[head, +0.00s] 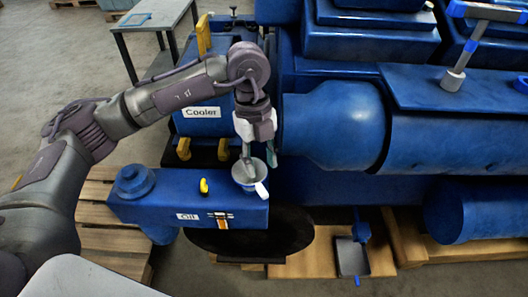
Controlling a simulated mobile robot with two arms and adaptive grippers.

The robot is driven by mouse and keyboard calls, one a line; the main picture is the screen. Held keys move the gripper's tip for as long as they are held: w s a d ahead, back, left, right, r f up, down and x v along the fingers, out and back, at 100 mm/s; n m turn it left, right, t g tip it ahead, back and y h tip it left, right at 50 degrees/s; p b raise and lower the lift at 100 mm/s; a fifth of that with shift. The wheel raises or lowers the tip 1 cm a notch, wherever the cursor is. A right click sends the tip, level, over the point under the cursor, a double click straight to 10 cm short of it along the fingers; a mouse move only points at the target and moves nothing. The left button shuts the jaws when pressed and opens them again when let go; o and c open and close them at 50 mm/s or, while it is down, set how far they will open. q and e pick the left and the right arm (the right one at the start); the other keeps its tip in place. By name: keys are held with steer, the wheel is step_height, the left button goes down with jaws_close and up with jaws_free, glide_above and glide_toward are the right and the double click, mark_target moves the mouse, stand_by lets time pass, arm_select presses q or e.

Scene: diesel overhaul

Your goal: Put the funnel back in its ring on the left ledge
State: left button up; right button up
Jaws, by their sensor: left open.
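A small pale funnel (246,180) with a white rim and a white tab sits upright at the right end of the blue box-shaped ledge (150,205) marked "Oil". My left gripper (259,163) points down right over the funnel, its fingers apart at the funnel's rim. It is open; I cannot tell whether a finger touches the rim. The ring is not distinct; the funnel and fingers cover that spot. My right gripper is out of the picture.
A yellow handle (204,186) and a small gauge (222,222) are on the "Oil" box. The blue "Cooler" unit (202,125) stands behind, and a large blue engine housing (335,125) is close to the right. A wooden pallet (110,240) lies below left.

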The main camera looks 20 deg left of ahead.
mark_target(262, 189)
arm_select(q)
steer(key=shift+s+f, duration=0.15)
steer(key=shift+f, duration=0.2)
steer(key=shift+f+b, duration=0.35)
steer(key=shift+b, duration=0.15)
steer(key=b+x, duration=0.1)
steer(key=x, duration=0.1)
steer(key=b+x, duration=0.1)
steer(key=x, duration=0.1)
steer(key=a+b+x, duration=0.1)
steer(key=b+x, duration=0.1)
steer(key=shift+w, duration=0.45)
steer(key=shift+b+x, duration=0.7)
steer(key=shift+x, duration=0.15)
steer(key=shift+w+a, duration=0.1)
steer(key=shift+w, duration=0.1)
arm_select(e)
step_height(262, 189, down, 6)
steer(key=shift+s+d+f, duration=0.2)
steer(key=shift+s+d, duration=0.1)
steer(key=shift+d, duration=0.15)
arm_select(q)
jaws_close()
